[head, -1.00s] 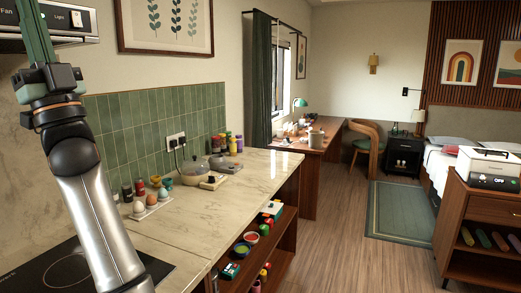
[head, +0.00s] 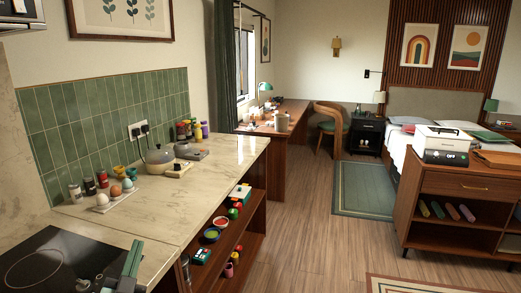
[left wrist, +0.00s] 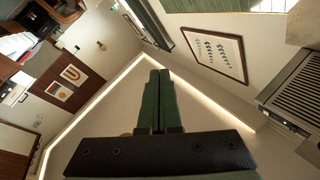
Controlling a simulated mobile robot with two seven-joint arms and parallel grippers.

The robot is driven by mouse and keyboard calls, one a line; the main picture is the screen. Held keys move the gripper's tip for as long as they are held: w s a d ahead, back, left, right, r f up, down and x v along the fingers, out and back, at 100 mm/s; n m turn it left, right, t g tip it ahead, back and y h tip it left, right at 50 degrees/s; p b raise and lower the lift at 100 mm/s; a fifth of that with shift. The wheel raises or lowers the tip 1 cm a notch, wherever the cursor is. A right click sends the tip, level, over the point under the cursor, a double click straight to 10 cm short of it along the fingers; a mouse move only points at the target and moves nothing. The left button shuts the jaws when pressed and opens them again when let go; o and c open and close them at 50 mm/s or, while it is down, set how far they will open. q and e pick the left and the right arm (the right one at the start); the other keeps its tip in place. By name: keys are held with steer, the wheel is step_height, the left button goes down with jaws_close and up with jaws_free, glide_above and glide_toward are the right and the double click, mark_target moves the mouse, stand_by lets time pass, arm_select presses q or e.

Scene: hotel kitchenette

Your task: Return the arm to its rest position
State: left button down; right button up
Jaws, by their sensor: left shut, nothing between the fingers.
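My left gripper (head: 134,250) shows at the bottom of the head view, with its green fingers pointing up. It is in front of the near end of the marble counter (head: 225,170), to the right of the black cooktop (head: 45,265). In the left wrist view the two green fingers of the left gripper (left wrist: 160,75) lie side by side, shut and empty, with wall and ceiling beyond them. Most of the left arm is below the picture. My right gripper is not in view.
An egg holder (head: 112,198), a grey pot (head: 159,158) and several jars stand along the counter's back. Open shelves (head: 250,225) below hold small goods. A wooden cabinet (head: 455,215) with a white device (head: 440,140) stands at right. The wooden floor (head: 310,240) between is clear.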

arm_select(q)
steer(key=s+d+f+g+h, duration=0.1)
steer(key=s+d+f+g, duration=0.15)
steer(key=s+f, duration=0.45)
steer(key=s+d+f+g+h, duration=0.1)
steer(key=s+d+f+g, duration=0.15)
steer(key=f, duration=0.75)
steer(key=s+d+f+n+g+h, duration=0.1)
steer(key=s+d+f+g, duration=0.2)
steer(key=s+f, duration=0.4)
steer(key=s+d+f+n+g+h, duration=0.1)
steer(key=s+d+f+g, duration=0.2)
steer(key=s+f, duration=0.4)
steer(key=s, duration=0.4)
steer(key=shift+s+d+f+h+p, duration=0.2)
steer(key=shift+s+f+h+p, duration=0.05)
steer(key=shift+f+h+p, duration=0.05)
